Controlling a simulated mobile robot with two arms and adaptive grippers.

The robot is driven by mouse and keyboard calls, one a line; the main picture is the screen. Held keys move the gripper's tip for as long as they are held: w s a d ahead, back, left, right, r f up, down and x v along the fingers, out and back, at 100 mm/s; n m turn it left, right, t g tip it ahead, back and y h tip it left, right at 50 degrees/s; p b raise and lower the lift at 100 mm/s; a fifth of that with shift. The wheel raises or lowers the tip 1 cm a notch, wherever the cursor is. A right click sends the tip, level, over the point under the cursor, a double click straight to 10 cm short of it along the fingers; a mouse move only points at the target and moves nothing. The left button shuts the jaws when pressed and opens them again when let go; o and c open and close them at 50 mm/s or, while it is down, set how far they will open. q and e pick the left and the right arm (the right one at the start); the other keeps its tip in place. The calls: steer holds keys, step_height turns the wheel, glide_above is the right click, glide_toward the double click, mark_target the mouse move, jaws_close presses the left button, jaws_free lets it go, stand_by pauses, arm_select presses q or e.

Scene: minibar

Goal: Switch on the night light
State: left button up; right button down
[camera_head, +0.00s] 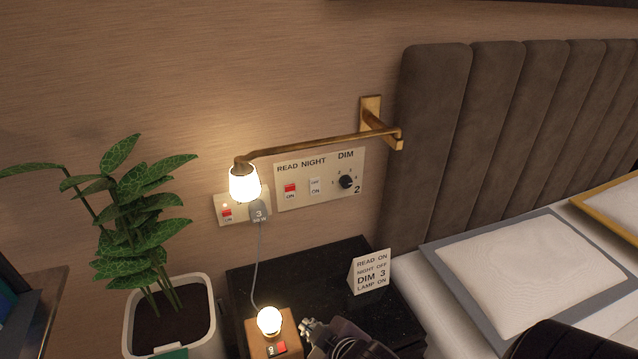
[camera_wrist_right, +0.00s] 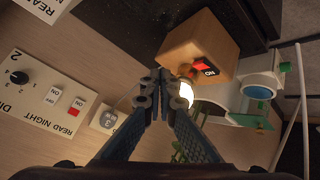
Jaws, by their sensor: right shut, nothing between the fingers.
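A small lamp with a glowing round bulb (camera_head: 269,321) stands on a wooden block (camera_head: 258,335) at the bottom of the head view. A red rocker switch (camera_head: 277,349) is on the block's front; the switch also shows red in the wrist view (camera_wrist_right: 201,68). The wall panel (camera_head: 325,165) has a white NIGHT rocker (camera_head: 315,186) marked OFF and ON; it also shows in the wrist view (camera_wrist_right: 54,96). My right gripper (camera_head: 308,328) is shut and empty beside the block, its fingertips (camera_wrist_right: 164,82) near the block and bulb. My left gripper is out of view.
The panel also has a red READ rocker (camera_head: 290,191) and a DIM knob (camera_head: 346,181). A lit brass wall lamp (camera_head: 245,185) hangs before a socket with a plug (camera_head: 259,212). A text card (camera_head: 371,272) stands on the dark nightstand (camera_head: 325,275). A potted plant (camera_head: 170,315) is left.

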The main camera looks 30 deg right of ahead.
mark_target(315, 193)
steer(key=w+d+r+n+h+p, duration=0.2)
steer(key=d+n+h, duration=0.15)
steer(key=d, duration=0.35)
steer(key=w+d+r+n+h+p, duration=0.1)
steer(key=d+r+n+h+p, duration=0.15)
steer(key=d+n, duration=0.35)
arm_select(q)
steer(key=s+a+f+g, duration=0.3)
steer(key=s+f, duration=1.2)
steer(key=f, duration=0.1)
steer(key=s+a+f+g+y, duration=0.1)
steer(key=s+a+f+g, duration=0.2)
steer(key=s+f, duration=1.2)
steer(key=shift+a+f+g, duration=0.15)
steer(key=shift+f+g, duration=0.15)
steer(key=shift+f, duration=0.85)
arm_select(e)
steer(key=w+d+r+n+t+y, duration=0.1)
steer(key=w+d+r+n+t, duration=0.1)
steer(key=w+n, duration=0.4)
steer(key=w+d+r+n+t+y, duration=0.1)
steer(key=w+n+t, duration=0.3)
steer(key=n, duration=0.8)
steer(key=shift+w+d+r+t+y, duration=0.35)
steer(key=shift+w+d+r, duration=0.2)
steer(key=shift+w+d, duration=0.3)
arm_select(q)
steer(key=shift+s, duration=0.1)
arm_select(e)
steer(key=shift+n, duration=0.25)
